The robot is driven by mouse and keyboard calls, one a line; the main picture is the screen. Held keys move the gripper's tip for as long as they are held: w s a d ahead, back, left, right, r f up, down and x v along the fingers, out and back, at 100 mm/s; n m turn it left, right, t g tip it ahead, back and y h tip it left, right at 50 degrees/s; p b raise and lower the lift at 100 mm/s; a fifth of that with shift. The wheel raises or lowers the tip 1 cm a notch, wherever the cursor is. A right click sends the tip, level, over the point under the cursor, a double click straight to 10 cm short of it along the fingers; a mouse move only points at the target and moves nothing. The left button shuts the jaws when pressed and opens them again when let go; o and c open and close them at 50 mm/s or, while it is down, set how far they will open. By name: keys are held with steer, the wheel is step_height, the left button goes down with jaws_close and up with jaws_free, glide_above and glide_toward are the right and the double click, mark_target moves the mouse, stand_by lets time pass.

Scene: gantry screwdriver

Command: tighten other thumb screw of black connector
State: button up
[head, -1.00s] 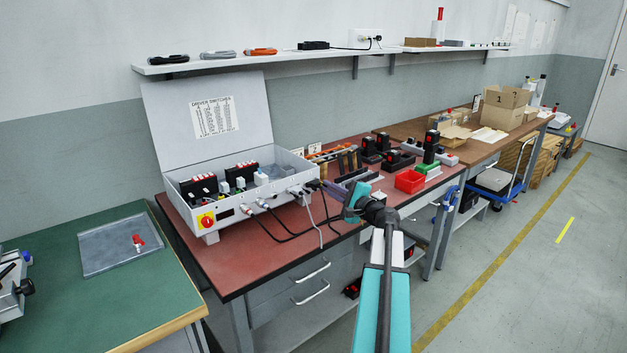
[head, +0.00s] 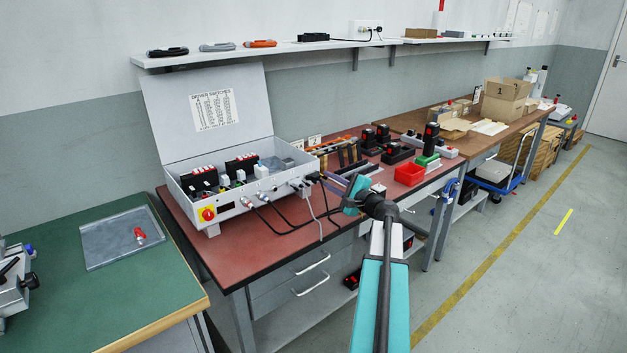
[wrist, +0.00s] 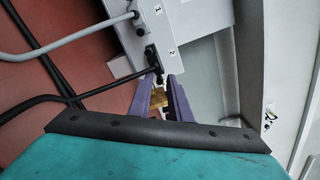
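The black connector (wrist: 152,55) is plugged into the face of the light grey control box (head: 243,203), at the socket labelled 2. In the head view the connector (head: 313,177) is small, at the box's right end. My gripper (wrist: 161,78) has two purple fingers with their tips at the connector's lower end, a narrow gap between them. A small dark part shows between the tips; I cannot tell whether it is a thumb screw or whether the fingers touch it. A yellowish piece (wrist: 158,98) shows deeper between the fingers.
A grey cable (wrist: 70,40) and black cables (wrist: 60,97) run left from the box. The box stands open-lidded on a red-topped bench (head: 270,255). A red bin (head: 409,174) and black tools stand to the right.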

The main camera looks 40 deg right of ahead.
steer(key=shift+f+b, duration=0.15)
steer(key=shift+b, duration=0.2)
steer(key=n+b, duration=0.5)
steer(key=b, duration=0.4)
steer(key=shift+n, duration=0.4)
steer(key=n+b, duration=0.2)
steer(key=b, duration=0.2)
steer(key=shift+n, duration=0.3)
steer(key=shift+n+b, duration=0.6)
steer(key=shift+b, duration=0.35)
steer(key=shift+n+b, duration=0.3)
steer(key=shift+b, duration=0.35)
